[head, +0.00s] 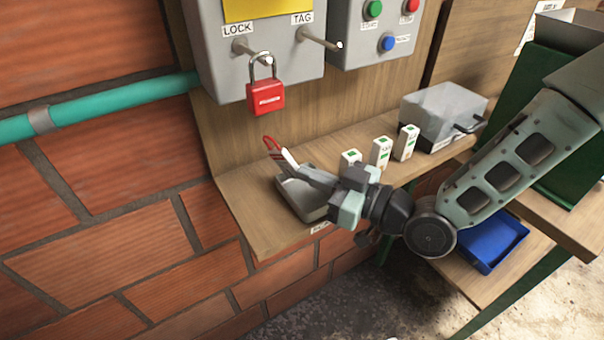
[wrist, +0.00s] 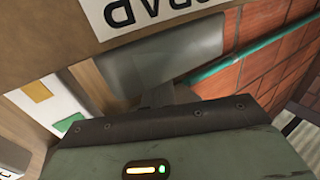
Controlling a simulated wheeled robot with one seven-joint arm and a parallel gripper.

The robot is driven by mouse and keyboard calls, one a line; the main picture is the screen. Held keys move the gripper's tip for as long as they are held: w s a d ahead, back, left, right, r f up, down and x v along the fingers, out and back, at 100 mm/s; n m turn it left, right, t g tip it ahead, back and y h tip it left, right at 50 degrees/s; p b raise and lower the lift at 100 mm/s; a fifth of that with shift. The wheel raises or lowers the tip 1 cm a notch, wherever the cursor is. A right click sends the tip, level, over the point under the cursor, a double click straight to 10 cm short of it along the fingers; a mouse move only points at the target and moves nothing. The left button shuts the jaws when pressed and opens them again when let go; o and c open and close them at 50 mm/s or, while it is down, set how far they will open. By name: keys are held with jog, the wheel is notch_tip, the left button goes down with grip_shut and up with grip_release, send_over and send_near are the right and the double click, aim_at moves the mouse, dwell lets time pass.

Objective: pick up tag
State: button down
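The tag (head: 290,158) is a small white piece with a red loop, in the head view above the left end of the wooden shelf. It sticks out past the fingertips of my gripper (head: 306,174), pointing up and left. The fingers look closed together on its lower end. They are over a grey tray-like box (head: 296,196) on the shelf, and hide part of it. The peg under the TAG label (head: 320,39) is bare. In the wrist view my gripper's body fills the lower part and I cannot make out the tag.
A red padlock (head: 265,98) hangs on the LOCK peg. Several small white boxes (head: 381,153) and a grey metal box (head: 440,110) stand on the shelf (head: 238,190) to the right. A teal pipe (head: 110,97) runs along the brick wall. A blue tray (head: 492,245) is lower right.

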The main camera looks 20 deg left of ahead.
jog(key=shift+w+a+f, duration=0.1)
jog(key=shift+a, duration=0.3)
jog(key=shift+a+r, duration=0.15)
jog(key=shift+r, duration=0.4)
notch_tip(320, 180, up, 9)
jog(key=b, duration=0.1)
jog(key=shift+f, duration=0.1)
jog(key=c, duration=2.1)
grip_release()
jog(key=shift+c, duration=0.2)
jog(key=o, duration=1.7)
